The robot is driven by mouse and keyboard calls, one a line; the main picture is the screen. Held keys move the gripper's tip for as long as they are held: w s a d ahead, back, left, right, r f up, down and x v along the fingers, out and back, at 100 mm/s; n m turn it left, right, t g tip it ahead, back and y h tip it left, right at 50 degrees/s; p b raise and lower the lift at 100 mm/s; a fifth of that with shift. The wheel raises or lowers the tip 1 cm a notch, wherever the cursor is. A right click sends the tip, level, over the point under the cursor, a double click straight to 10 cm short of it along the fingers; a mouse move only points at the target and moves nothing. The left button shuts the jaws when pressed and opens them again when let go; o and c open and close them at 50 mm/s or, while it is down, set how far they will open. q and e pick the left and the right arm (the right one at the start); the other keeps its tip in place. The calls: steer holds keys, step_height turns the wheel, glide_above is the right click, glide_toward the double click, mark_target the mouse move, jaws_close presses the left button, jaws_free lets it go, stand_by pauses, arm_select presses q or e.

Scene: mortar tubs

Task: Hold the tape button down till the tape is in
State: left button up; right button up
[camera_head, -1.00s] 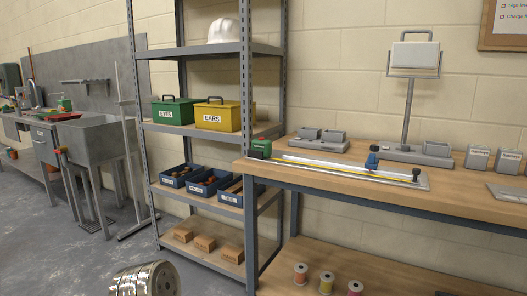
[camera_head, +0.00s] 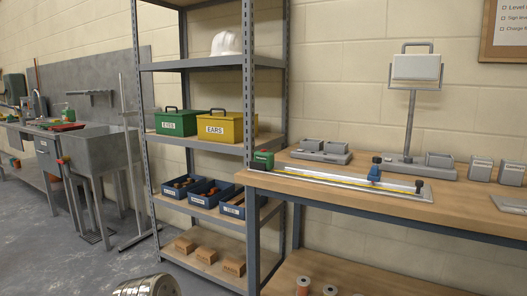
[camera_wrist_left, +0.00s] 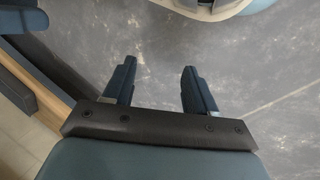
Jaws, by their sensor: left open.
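The tape measure (camera_head: 263,160) has a green and dark case and sits at the left end of a flat metal rail (camera_head: 335,180) on the workbench. Its yellow tape (camera_head: 330,182) lies drawn out along the rail towards a dark stop at the right end. The tape button is too small to make out. My left gripper (camera_wrist_left: 157,82) shows in the left wrist view, open and empty above the grey floor, away from the tape. My right gripper is not in view.
The workbench (camera_head: 460,205) has grey holders (camera_head: 321,150) and a lamp (camera_head: 416,68) behind the rail. A metal shelf (camera_head: 195,62) with a green box (camera_head: 182,122), a yellow box (camera_head: 226,125) and blue bins stands left of it.

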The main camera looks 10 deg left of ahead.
arm_select(q)
jaws_close()
stand_by(1.1)
stand_by(0.4)
